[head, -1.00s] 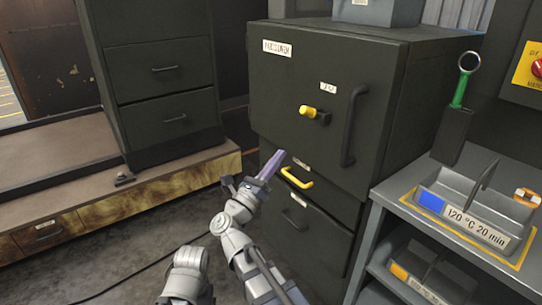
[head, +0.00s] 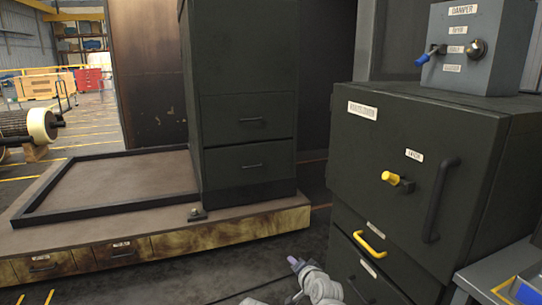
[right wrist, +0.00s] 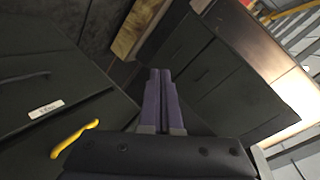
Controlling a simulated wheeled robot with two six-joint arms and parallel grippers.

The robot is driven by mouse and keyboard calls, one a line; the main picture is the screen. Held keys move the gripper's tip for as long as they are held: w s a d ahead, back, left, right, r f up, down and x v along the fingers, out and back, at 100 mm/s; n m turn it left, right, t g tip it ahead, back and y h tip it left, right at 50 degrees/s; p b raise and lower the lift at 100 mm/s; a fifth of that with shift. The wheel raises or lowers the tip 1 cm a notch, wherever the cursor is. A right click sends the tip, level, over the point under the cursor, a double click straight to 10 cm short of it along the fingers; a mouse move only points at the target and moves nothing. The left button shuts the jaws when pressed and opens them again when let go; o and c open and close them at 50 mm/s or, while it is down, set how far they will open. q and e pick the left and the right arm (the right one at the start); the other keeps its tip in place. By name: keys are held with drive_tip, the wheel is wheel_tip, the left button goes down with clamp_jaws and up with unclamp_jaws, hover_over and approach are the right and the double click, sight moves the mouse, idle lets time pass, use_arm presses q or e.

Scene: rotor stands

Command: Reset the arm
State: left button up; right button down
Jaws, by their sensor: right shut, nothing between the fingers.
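My right gripper (head: 294,263) shows at the bottom of the head view, with only its purple fingertips and part of my pale arm in sight. In the right wrist view its two purple fingers (right wrist: 161,98) lie side by side, shut and empty. They touch nothing that I can see. A dark oven-like cabinet (head: 400,145) with a yellow knob (head: 397,181) and a black handle (head: 438,200) stands to the right of the gripper. A yellow handle (head: 369,244) is on its lower part; it also shows in the right wrist view (right wrist: 75,138). My left gripper is not in view.
A low platform (head: 110,190) with drawers and a black frame lies at the left, with a tall dark drawer cabinet (head: 240,110) on it. A grey damper box (head: 465,50) sits atop the right cabinet. A grey bench edge (head: 490,280) is at lower right.

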drive_tip(key=s+d+f+n+g+h, duration=0.2)
drive_tip(key=s+d+f+n+g, duration=0.25)
drive_tip(key=s+f+g, duration=0.35)
drive_tip(key=s+d+f+n+g+h, duration=0.1)
drive_tip(key=s+d+f+n+g, duration=0.3)
drive_tip(key=s, duration=0.7)
drive_tip(key=s+a+r+n+p, duration=0.1)
drive_tip(key=s+a+r+p, duration=0.1)
drive_tip(key=r+p, duration=0.6)
drive_tip(key=s+a+r+n+h+p, duration=0.1)
drive_tip(key=a+r+p, duration=0.3)
drive_tip(key=r+p, duration=0.4)
drive_tip(key=s+a+r+n+g+p, duration=0.1)
drive_tip(key=s+a+r+p, duration=0.2)
drive_tip(key=r+p, duration=0.4)
drive_tip(key=shift+s+a+r+h+p, duration=0.25)
drive_tip(key=shift+s+r+h+p, duration=0.15)
drive_tip(key=shift+p, duration=0.75)
